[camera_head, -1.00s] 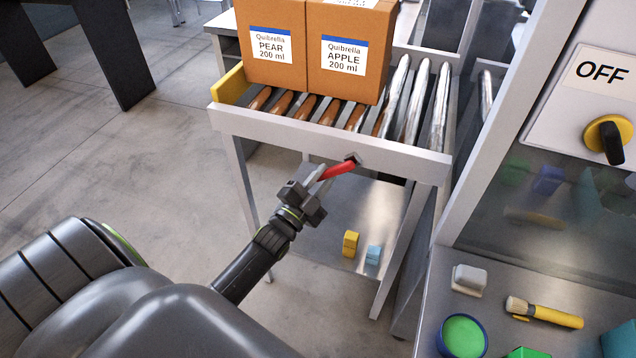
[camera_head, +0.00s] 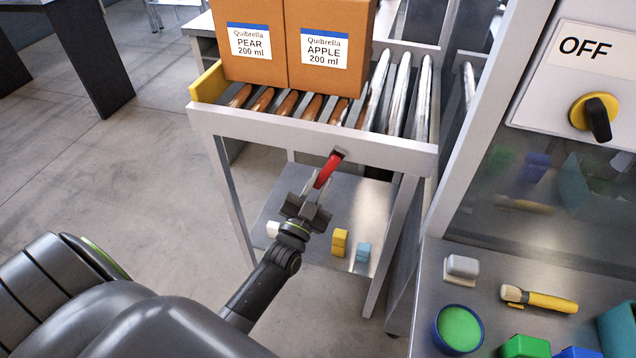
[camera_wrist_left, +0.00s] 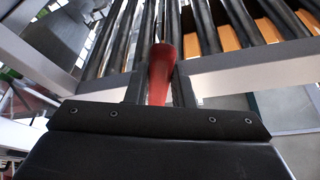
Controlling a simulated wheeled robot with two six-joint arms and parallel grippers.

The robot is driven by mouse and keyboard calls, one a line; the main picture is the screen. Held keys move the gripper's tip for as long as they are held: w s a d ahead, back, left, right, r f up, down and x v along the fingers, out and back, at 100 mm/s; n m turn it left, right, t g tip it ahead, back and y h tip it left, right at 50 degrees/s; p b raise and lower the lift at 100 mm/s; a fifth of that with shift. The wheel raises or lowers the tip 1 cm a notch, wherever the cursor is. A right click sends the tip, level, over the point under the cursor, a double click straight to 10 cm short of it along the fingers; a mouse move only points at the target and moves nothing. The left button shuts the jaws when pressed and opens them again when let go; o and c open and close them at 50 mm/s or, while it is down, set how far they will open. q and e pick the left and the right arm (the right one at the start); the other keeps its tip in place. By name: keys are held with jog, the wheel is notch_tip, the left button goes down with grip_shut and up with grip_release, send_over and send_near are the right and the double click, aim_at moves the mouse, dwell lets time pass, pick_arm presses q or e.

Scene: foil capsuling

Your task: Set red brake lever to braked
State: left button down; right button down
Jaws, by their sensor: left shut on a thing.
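The red brake lever (camera_head: 328,170) is mounted on the front rail of the roller conveyor (camera_head: 300,132). In the head view it points down and slightly left from its dark pivot. My left gripper (camera_head: 317,187) is shut on the lever's lower part, with a finger on each side. In the left wrist view the red lever (camera_wrist_left: 161,72) rises between the two dark fingers (camera_wrist_left: 157,90), and its lower end is hidden by the gripper body. My right gripper does not show.
Two brown cartons (camera_head: 330,45) stand on the rollers beside a yellow end stop (camera_head: 208,82). A lower shelf holds a yellow block (camera_head: 339,242) and a blue one (camera_head: 363,252). At right are an OFF switch (camera_head: 595,115) and a bench with a brush (camera_head: 540,298).

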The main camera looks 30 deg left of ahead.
pick_arm(q)
jog(key=shift+f, duration=0.1)
jog(key=c, duration=1.2)
grip_release()
jog(key=shift+c, duration=0.2)
jog(key=b+v, duration=0.3)
jog(key=v, duration=1.4)
jog(key=shift+s, duration=0.3)
jog(key=s+a+f+n+g+p, duration=0.1)
jog(key=s+f+g, duration=0.3)
jog(key=f, duration=0.8)
jog(key=s+f+n+g+p, duration=0.1)
jog(key=f+g, duration=0.5)
jog(key=f, duration=0.6)
jog(key=s+a+f+n+g+p, duration=0.1)
jog(key=s+f+g, duration=0.4)
jog(key=s+f, duration=0.3)
jog(key=s+a+f+n+g+p, duration=0.1)
jog(key=s+f+g, duration=0.5)
jog(key=s, duration=1.1)
notch_tip(320, 180, down, 2)
jog(key=shift+f+n+h, duration=0.2)
jog(key=shift+n+h, duration=0.1)
jog(key=shift+n, duration=0.2)
